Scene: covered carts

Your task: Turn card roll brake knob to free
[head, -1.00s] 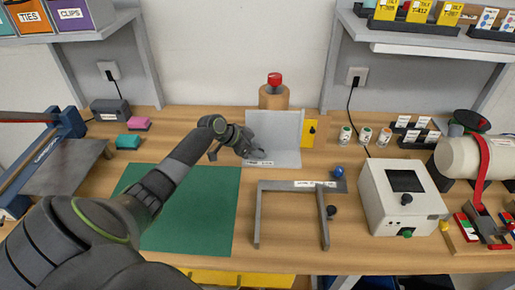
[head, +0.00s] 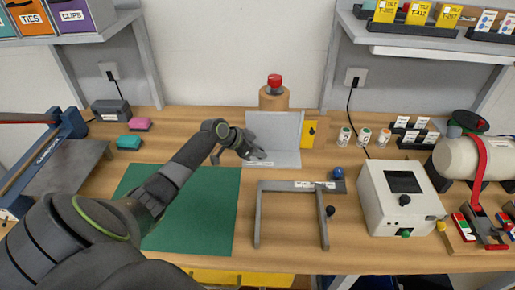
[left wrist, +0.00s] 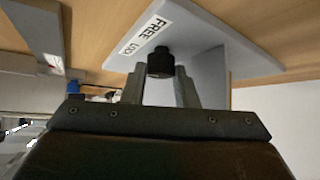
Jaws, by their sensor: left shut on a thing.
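The black brake knob (left wrist: 160,63) sits on a grey plate beside a white label reading FREE and, partly legible, LOCK (left wrist: 145,35). My left gripper (left wrist: 160,88) has its two fingers on either side of the knob and is shut on it. In the head view the left gripper (head: 254,152) is at the front of the upright grey stand (head: 275,130), covering the knob and part of the label. The knob's pointing direction cannot be made out. My right gripper is not in view.
A brown cylinder with a red top (head: 275,98) stands behind the grey stand, and a yellow panel (head: 309,134) is at its right. A grey frame (head: 290,186) and blue knob (head: 337,172) are in front. The green mat (head: 200,215) is bare.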

